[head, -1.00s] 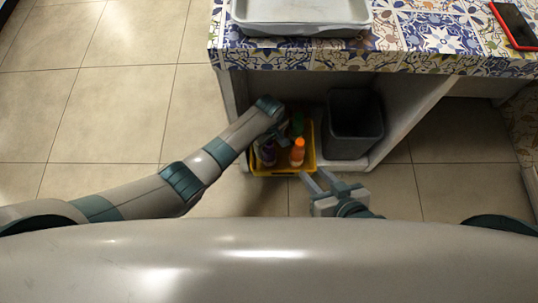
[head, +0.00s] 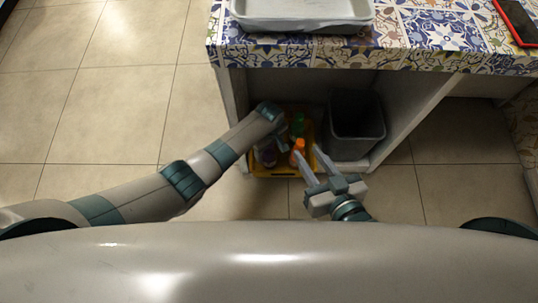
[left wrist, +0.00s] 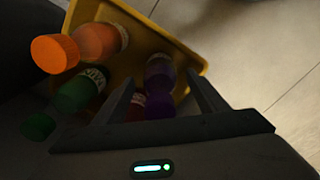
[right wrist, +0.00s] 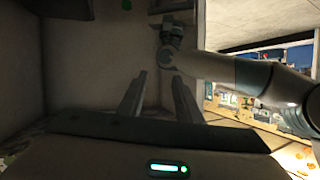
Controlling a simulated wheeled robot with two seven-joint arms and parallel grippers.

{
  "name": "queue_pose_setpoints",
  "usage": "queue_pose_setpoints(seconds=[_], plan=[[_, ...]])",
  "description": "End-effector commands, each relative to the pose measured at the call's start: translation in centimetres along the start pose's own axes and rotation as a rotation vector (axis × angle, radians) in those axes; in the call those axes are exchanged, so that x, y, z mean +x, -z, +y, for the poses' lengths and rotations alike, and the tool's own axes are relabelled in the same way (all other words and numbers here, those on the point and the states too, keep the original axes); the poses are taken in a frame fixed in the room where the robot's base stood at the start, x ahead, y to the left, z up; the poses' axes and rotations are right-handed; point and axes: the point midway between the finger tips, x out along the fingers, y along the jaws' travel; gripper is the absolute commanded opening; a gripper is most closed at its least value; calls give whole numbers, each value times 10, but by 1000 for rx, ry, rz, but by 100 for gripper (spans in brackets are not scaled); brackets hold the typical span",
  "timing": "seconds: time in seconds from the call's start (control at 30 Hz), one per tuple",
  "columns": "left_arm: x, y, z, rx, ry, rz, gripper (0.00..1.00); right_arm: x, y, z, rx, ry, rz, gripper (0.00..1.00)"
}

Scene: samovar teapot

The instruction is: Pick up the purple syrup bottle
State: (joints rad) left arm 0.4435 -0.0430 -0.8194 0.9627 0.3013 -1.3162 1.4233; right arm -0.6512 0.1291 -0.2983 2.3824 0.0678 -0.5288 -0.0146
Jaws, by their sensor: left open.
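The purple syrup bottle (left wrist: 160,78) stands in a yellow crate (left wrist: 190,57) and shows between the fingers of my open left gripper (left wrist: 160,85) in the left wrist view. I cannot tell whether the fingers touch it. In the head view the purple bottle (head: 267,156) is partly covered by my left arm and gripper (head: 277,138). My right gripper (head: 307,153) is open and empty, at the crate's front right in the head view; its spread fingers also show in the right wrist view (right wrist: 156,82).
An orange bottle (left wrist: 88,45) and a green bottle (left wrist: 75,98) share the crate; a reddish bottle (left wrist: 137,103) is partly hidden behind a finger. A dark bin (head: 357,130) stands right of the crate, under the tiled counter (head: 420,45).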

Motion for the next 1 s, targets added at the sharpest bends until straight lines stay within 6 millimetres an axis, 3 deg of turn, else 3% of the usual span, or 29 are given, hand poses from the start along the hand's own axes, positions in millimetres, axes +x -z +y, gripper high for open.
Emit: queue_pose_setpoints(seconds=[0.07,0.3,0.33,0.8,1.0], plan=[[0,0,0,0,0,0,62,0,0,0,0,0,0,31],[0,0,0,0,0,0,4,0,0,0,0,0,0,31],[0,0,0,0,0,0,0,0,0,0,0,0,0,31],[-5,0,1,0,-1,0,0,-1,-3,1,3,-1,-26,31],[-17,0,1,1,-2,0,0,-5,-22,7,16,-13,-130,31]])
